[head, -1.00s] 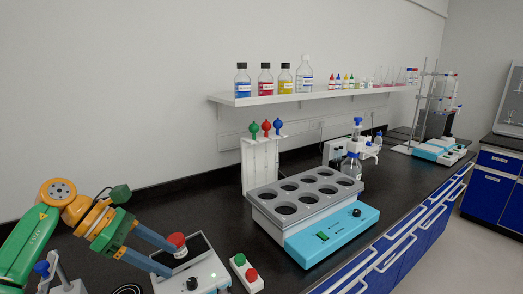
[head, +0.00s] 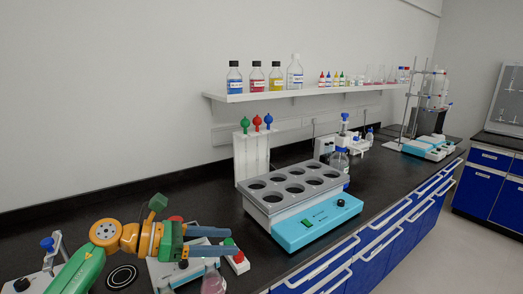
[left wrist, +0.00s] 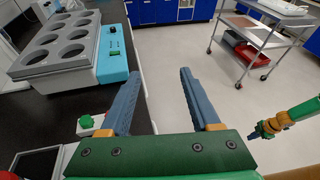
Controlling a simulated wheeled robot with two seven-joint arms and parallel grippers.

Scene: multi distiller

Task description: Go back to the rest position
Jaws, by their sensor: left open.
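My left gripper (head: 231,241) is open and empty, with its two blue-grey fingers pointing right over the front of the bench in the head view. In the left wrist view my left gripper (left wrist: 160,78) has its fingers spread apart, with floor showing between them. In the head view the green-and-orange left arm is bent low at the lower left. Behind the gripper a red-topped item (head: 175,218) shows partly above a white device with a dark plate (head: 203,244); its lower part is hidden. My right gripper is not seen in the head view.
A grey rack with round holes on a blue-and-white base (head: 315,221) stands right of the gripper. A button box (head: 238,262) is close to the fingers. A wall shelf (head: 300,92) holds bottles. A cart (left wrist: 265,40) stands across the floor.

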